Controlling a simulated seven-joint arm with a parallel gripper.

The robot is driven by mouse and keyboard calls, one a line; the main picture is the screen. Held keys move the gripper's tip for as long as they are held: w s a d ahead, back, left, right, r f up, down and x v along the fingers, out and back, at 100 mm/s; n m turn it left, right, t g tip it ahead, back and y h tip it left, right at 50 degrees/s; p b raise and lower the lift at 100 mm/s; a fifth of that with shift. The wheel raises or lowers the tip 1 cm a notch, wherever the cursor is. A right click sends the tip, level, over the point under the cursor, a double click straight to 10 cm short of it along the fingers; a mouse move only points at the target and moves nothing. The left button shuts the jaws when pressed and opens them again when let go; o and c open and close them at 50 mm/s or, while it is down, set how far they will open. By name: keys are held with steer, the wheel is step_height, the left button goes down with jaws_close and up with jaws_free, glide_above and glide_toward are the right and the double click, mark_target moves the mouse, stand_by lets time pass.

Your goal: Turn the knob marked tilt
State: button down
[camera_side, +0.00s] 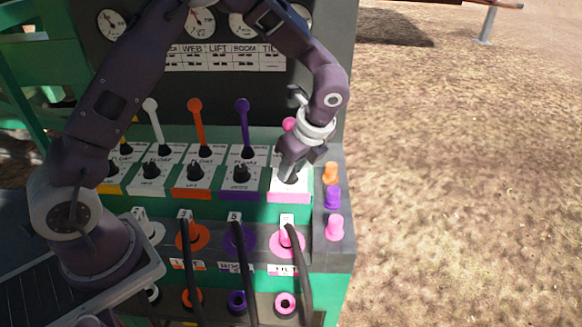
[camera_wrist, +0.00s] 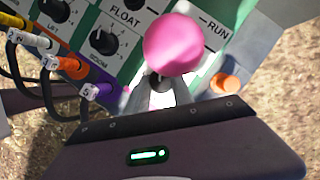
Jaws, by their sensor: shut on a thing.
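The tilt knob (camera_wrist: 158,83) is a small black knob on a white plate edged in pink (camera_side: 289,197), in the rightmost column of the panel under the TILT label. My gripper (camera_side: 290,176) reaches down onto it in the side view, hiding most of the knob. In the wrist view my gripper's grey fingers (camera_wrist: 163,95) are closed around the knob. The pink ball of the tilt lever (camera_wrist: 173,43) stands between the camera and the plate and hides part of it. The knob's exact pointer direction cannot be made out.
Other black knobs, such as the boom knob (camera_side: 242,173), sit in a row to the left. White, orange and purple levers (camera_side: 243,120) rise behind them. Orange, purple and pink caps (camera_side: 334,227) stand to the right. Hoses (camera_side: 300,270) plug in below.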

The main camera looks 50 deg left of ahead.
steer(key=n+g, duration=0.1)
steer(key=n, duration=0.4)
steer(key=shift+w+g+h, duration=0.15)
steer(key=shift+g+h, duration=0.15)
steer(key=shift+g, duration=0.1)
steer(key=shift+r+n, duration=0.1)
steer(key=shift+n, duration=0.2)
steer(key=c, duration=1.1)
jaws_free()
